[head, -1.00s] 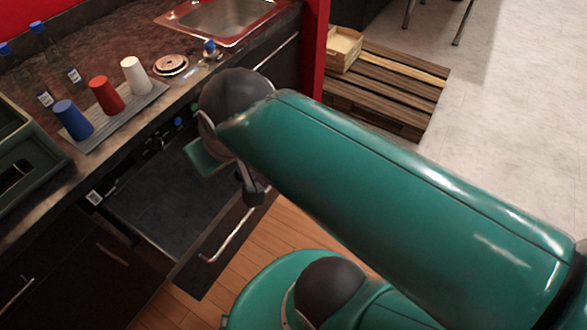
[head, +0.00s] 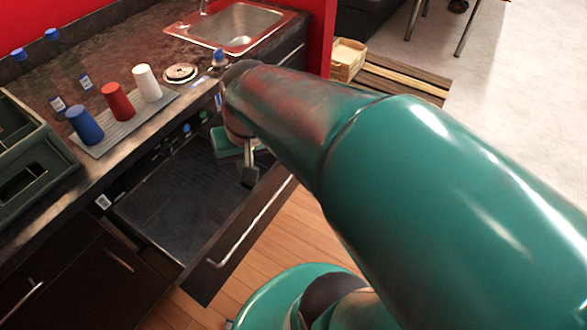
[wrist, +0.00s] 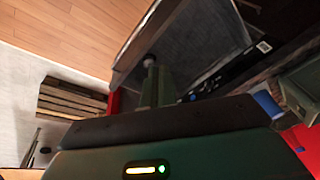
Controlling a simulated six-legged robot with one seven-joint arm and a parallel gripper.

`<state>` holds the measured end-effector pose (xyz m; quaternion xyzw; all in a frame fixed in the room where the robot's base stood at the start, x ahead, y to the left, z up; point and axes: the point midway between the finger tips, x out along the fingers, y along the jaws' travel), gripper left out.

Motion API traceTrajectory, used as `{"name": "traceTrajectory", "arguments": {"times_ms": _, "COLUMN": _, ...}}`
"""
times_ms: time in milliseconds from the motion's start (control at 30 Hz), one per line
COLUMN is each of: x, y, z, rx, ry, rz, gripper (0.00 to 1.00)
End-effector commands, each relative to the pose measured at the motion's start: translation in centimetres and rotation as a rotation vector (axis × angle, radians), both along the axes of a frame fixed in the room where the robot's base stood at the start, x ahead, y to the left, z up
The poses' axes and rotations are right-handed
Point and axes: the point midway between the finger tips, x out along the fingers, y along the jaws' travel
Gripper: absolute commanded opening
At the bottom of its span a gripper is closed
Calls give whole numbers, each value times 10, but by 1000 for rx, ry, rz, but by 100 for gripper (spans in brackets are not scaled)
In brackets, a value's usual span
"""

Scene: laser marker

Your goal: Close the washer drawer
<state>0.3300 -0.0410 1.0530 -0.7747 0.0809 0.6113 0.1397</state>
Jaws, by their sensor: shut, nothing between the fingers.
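The washer drawer (head: 170,205) is pulled out from under the counter. It is dark and open at the top, and its floor looks bare. Its front panel carries a long silver handle (head: 241,236). It also shows in the wrist view, with its dark inside (wrist: 205,38) at the upper right. My gripper (head: 249,178) is shut and empty, pointing down at the right end of the drawer, near the inner side of the front panel. In the wrist view my gripper (wrist: 150,64) reaches toward the front panel. I cannot tell whether it touches. My arm hides the drawer's far right corner.
On the counter stand a blue cup (head: 86,126), a red cup (head: 118,101) and a white cup (head: 147,83) on a grey mat. A green tray (head: 35,165) is at the left and a sink (head: 235,25) at the back. A wooden pallet (head: 405,80) lies beyond the red wall.

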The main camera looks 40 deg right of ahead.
Motion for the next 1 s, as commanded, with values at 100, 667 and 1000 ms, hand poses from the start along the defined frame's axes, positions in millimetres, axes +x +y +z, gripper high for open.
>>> {"name": "traceTrajectory", "arguments": {"times_ms": 100, "x": 11, "y": -22, "z": -28, "rx": 84, "ry": 93, "rz": -124, "gripper": 0}}
{"name": "traceTrajectory", "arguments": {"times_ms": 667, "x": 29, "y": -121, "z": -166, "rx": 639, "ry": 367, "rz": -714, "gripper": 0}}
{"name": "traceTrajectory", "arguments": {"times_ms": 1000, "x": 18, "y": -175, "z": -245, "rx": 1089, "ry": 403, "rz": -1068, "gripper": 0}}
